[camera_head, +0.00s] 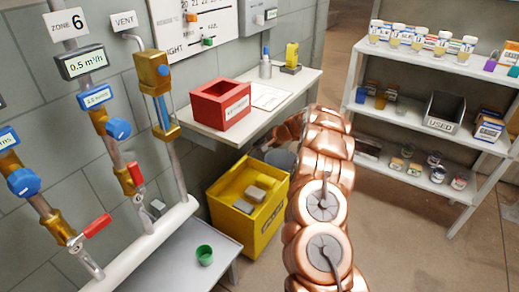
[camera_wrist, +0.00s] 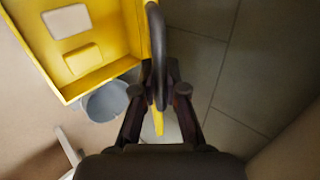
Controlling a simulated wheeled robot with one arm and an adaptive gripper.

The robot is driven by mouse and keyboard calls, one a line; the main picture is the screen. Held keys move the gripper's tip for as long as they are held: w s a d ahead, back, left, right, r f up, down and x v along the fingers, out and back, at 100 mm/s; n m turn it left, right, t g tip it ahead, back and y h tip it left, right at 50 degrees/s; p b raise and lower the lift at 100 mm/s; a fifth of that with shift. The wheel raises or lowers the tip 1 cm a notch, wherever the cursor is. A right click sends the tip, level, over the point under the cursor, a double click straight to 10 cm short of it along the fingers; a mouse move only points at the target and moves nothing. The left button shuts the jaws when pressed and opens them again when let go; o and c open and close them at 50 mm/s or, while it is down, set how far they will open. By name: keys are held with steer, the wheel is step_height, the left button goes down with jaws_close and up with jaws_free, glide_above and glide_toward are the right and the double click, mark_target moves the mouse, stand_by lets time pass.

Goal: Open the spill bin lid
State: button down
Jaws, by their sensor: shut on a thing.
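The yellow spill bin (camera_head: 262,229) stands on the floor beside the wall bench, its top open and pale blocks showing inside. The wrist view shows the bin's open inside (camera_wrist: 95,70) at upper left. The bin's lid (camera_wrist: 158,122) shows there as a narrow yellow strip, seen nearly edge-on and swung up away from the opening. My gripper (camera_wrist: 159,78) is shut on the dark curved lid handle (camera_wrist: 158,35). In the head view my arm reaches behind the bin's right side, and the lid and handle cannot be made out there.
A grey bucket (camera_wrist: 105,102) stands close beside the bin; it also shows behind it in the head view (camera_head: 281,159). A bench with a red box (camera_head: 221,104) is above the bin. Shelves (camera_head: 405,178) stand at right. Valve pipes (camera_head: 146,215) are at left. Open floor lies between.

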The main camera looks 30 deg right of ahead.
steer(key=shift+w+a+r, duration=0.1)
steer(key=shift+w, duration=0.05)
steer(key=c, duration=1.2)
jaws_free()
steer(key=v, duration=1.2)
